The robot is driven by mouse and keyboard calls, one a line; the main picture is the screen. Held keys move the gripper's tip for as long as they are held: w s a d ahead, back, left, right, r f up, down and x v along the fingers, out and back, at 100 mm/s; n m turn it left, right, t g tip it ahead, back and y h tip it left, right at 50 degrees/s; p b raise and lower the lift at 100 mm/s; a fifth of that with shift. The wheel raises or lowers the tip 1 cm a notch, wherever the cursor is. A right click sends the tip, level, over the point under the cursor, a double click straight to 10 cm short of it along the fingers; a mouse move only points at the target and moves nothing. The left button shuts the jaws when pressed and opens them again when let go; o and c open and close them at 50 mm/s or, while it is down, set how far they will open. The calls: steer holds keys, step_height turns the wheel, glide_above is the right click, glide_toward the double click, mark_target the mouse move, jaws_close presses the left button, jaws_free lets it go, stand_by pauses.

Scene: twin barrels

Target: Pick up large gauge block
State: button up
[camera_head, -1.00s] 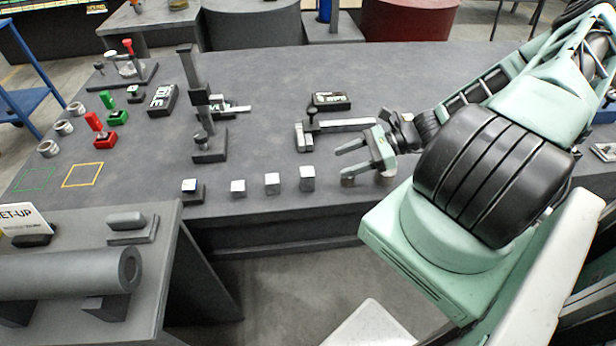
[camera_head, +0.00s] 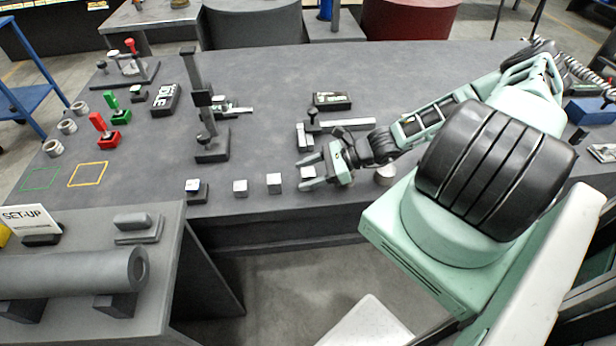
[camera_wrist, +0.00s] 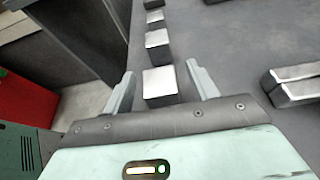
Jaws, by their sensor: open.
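The large gauge block, a silver cube (camera_head: 308,172), stands at the right end of a row of blocks near the front edge of the grey table. In the wrist view, this block (camera_wrist: 160,84) shows its bright top between the two fingers. My gripper (camera_head: 303,173) is open, with one finger on either side of the block. In the wrist view, my gripper (camera_wrist: 161,72) has a gap between each finger and the block. Part of the block is hidden by the fingers in the head view.
Smaller blocks (camera_head: 274,183), (camera_head: 240,187) and (camera_head: 194,185) continue the row leftward. A caliper-like tool (camera_head: 345,125) lies behind my gripper, and a height gauge (camera_head: 205,120) stands further left. A round metal piece (camera_head: 385,176) is right of my gripper. The table's front edge is close.

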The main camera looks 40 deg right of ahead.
jaws_close()
